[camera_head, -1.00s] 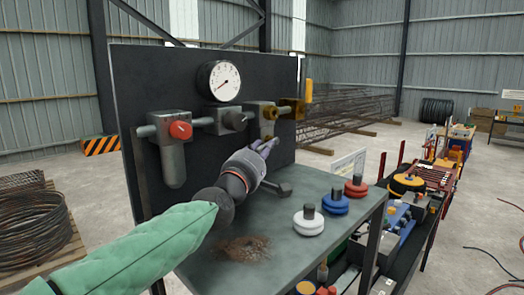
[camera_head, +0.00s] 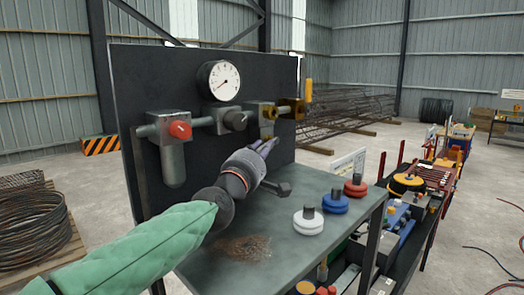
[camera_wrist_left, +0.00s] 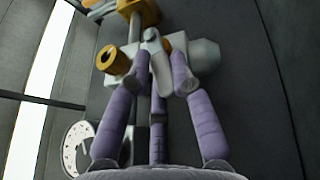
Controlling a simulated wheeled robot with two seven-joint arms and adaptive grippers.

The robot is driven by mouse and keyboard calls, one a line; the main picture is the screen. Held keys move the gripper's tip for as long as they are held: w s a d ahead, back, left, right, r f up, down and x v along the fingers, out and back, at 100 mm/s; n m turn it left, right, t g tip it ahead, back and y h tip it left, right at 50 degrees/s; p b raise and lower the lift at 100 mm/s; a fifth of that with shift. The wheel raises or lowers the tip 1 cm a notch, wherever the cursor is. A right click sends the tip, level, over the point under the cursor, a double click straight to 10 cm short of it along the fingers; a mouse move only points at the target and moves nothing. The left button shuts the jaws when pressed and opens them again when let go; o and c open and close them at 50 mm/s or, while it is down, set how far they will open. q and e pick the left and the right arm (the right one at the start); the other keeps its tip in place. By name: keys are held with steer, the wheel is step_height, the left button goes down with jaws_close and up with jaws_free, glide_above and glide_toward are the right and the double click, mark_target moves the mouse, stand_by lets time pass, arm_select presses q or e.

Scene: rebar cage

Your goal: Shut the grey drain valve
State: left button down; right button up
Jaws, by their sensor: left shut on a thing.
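The grey drain valve shows in the left wrist view as a light grey lever (camera_wrist_left: 152,42), next to a brass knob (camera_wrist_left: 108,60) and below a brass block. My left gripper (camera_head: 268,146) is at the lower right of the dark panel in the head view, just under a brass fitting (camera_head: 268,112). In the wrist view its purple fingers (camera_wrist_left: 158,75) are closed around the lever's near end. The fingers hide that end, and in the head view they hide most of the valve. My right gripper is not in view.
White (camera_head: 308,222), blue (camera_head: 334,204) and red (camera_head: 356,187) knobbed discs stand on the bench (camera_head: 215,270).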

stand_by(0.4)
arm_select(q)
steer(key=c, duration=1.2)
jaws_free()
steer(key=v, duration=1.2)
steer(key=shift+r, duration=0.1)
